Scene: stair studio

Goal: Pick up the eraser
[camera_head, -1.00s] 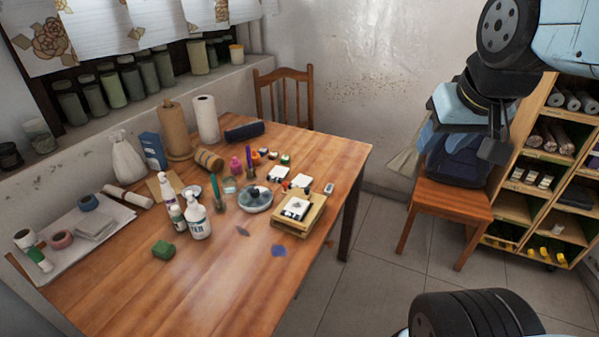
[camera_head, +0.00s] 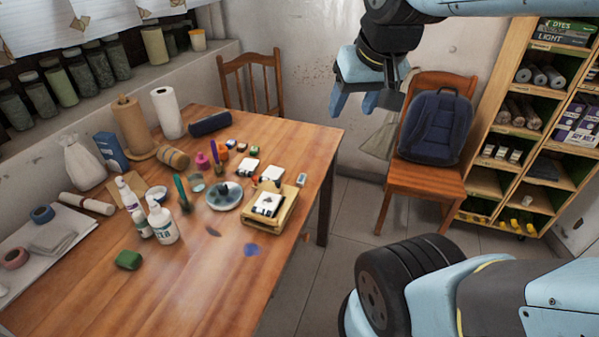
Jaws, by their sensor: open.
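A small pale block with a dark marking (camera_head: 302,180) lies near the right edge of the wooden table (camera_head: 190,295); it looks like the eraser, though it is too small to be sure. It lies flat, right of the white cards and behind the wooden block stack. My gripper (camera_head: 354,102) hangs in the air at the upper middle, fingers pointing down, open and empty. In the picture it is above and to the right of the small block, well apart from it.
A chair (camera_head: 428,184) with a blue backpack (camera_head: 436,128) and a shelf (camera_head: 498,200) are right. The table's front is clear.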

